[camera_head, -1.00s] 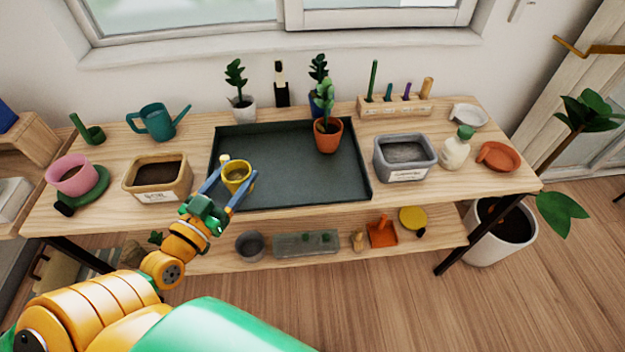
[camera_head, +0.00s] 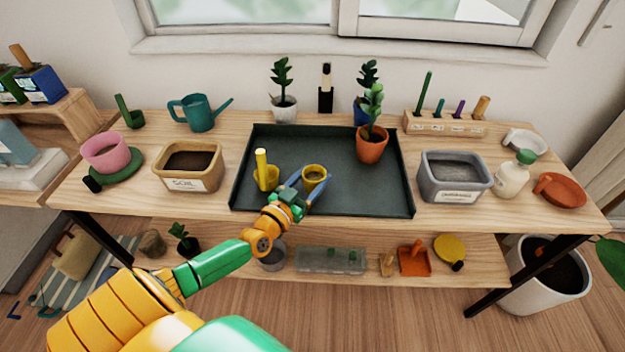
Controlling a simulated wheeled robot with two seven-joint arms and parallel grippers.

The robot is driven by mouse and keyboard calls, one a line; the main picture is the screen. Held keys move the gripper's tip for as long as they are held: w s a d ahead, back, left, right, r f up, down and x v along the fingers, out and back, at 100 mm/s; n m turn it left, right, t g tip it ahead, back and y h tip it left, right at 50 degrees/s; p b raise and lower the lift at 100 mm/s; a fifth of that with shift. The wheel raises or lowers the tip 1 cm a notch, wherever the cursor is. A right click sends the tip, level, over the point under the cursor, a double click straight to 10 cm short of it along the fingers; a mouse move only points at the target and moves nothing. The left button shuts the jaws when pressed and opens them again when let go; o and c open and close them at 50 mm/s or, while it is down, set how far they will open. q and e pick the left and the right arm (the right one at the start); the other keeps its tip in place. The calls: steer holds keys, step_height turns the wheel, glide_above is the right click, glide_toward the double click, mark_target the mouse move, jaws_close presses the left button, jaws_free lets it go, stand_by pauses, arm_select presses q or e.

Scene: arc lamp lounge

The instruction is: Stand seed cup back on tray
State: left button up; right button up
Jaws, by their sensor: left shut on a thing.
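The yellow seed cup (camera_head: 314,174) is upright between the fingers of my left gripper (camera_head: 308,182). The gripper is shut on the cup, with a blue finger on each side. The cup is over the front middle of the dark tray (camera_head: 350,199); I cannot tell whether its base touches the tray. My left arm reaches in from the lower left and hides some of the tray's front edge. My right gripper is not in view.
A yellow scoop-like tool (camera_head: 266,178) with an upright handle stands left of the cup. A terracotta pot with a plant (camera_head: 371,149) stands at the tray's back right. The soil bin (camera_head: 190,183) and grey bin (camera_head: 455,192) flank the tray. The tray's right front is clear.

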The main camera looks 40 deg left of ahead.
arm_select(q)
steer(key=shift+f, duration=0.1)
steer(key=o, duration=1.4)
steer(key=shift+o, duration=0.2)
steer(key=shift+s+r, duration=0.1)
steer(key=shift+r, duration=0.15)
steer(key=s+p, duration=0.1)
steer(key=s, duration=1.1)
steer(key=shift+d, duration=0.15)
steer(key=shift+f, duration=0.1)
